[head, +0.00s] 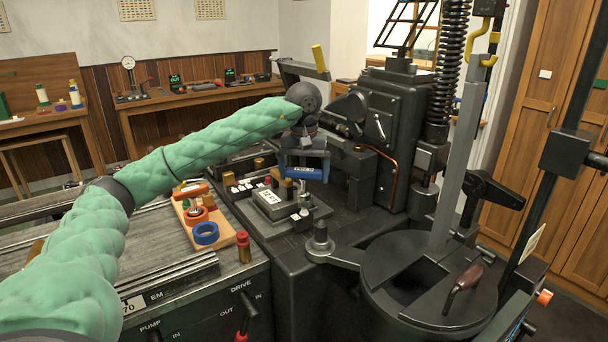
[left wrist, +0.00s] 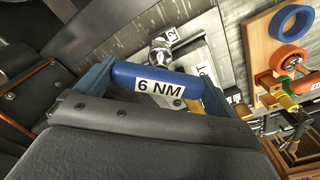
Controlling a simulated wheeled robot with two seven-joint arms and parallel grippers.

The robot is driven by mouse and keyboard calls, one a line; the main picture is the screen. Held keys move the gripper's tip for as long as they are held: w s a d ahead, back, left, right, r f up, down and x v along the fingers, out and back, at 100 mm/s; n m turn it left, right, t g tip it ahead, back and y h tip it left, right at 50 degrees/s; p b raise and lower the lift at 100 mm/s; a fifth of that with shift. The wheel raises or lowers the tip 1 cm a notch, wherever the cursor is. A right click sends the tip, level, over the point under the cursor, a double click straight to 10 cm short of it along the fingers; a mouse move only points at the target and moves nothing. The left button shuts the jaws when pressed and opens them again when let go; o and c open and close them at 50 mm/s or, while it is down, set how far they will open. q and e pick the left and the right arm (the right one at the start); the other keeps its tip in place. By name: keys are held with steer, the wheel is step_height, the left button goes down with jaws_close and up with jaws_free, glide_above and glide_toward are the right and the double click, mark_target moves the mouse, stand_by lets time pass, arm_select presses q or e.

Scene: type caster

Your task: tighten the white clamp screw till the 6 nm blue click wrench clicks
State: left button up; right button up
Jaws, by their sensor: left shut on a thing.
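The blue click wrench (head: 304,173) hangs under my left gripper (head: 303,150) above the black machine bed. In the left wrist view its blue handle (left wrist: 165,82), with a white "6 NM" label, lies across between the blue fingers. My left gripper is shut on it. Beyond the handle, a silver cylindrical fitting (left wrist: 163,56) and number tags show on a grey plate. In the head view a grey block (head: 270,205) with a white label lies below and left of the wrench. I cannot tell which part is the white clamp screw, or whether the wrench touches it. My right gripper is not in view.
A wooden tray (head: 186,204) holds an orange ring (head: 196,215), a blue ring (head: 206,233) and an orange-handled tool, left of the block. A dark machine head (head: 385,125) stands close behind right. A round black pot (head: 425,290) occupies the front right.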

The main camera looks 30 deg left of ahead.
arm_select(q)
steer(key=shift+r, duration=0.35)
steer(key=shift+r+p, duration=0.85)
steer(key=shift+r, duration=1.05)
